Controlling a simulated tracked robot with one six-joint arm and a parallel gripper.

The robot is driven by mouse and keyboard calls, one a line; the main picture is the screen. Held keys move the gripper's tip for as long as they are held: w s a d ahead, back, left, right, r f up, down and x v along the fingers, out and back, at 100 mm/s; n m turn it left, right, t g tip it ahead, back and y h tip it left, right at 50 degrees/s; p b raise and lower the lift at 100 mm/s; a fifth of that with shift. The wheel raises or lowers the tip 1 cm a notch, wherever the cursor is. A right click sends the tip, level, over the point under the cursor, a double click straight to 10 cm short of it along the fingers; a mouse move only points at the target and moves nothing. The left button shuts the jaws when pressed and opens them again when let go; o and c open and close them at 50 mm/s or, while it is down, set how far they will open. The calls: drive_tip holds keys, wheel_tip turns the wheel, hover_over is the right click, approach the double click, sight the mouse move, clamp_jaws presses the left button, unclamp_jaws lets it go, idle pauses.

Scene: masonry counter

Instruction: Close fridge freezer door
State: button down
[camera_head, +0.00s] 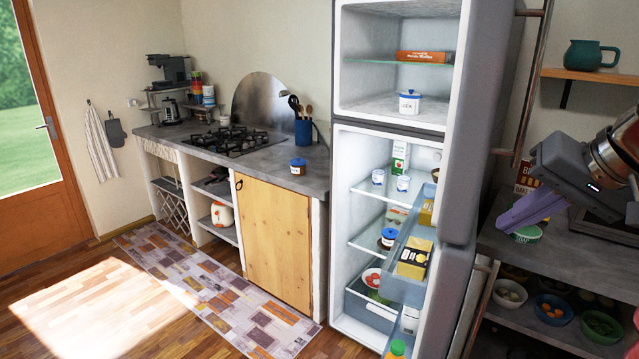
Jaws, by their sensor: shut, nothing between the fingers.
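The tall grey fridge freezer stands right of centre, with both compartments showing. Its upper freezer compartment (385,85) is uncovered, and the freezer door (485,110) stands open on the right, seen nearly edge-on. A long bar handle (532,85) is on that door's outer side. The lower fridge door (430,300) is also open, with door shelves showing. My gripper (507,222), with purple fingers, is shut and empty at the right. In the picture it is right of the freezer door; I see no contact with it.
An orange box (424,56) and a blue-lidded jar (409,102) are in the freezer. Food fills the lower fridge. A dark worktop (600,255) with bowls below is at the right, near my arm. A hob counter (270,170) and open floor are at the left.

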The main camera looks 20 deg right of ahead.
drive_tip(key=shift+w+a+r, duration=0.1)
drive_tip(key=shift+w+a, duration=0.95)
drive_tip(key=shift+a, duration=0.1)
drive_tip(key=shift+w+a, duration=0.15)
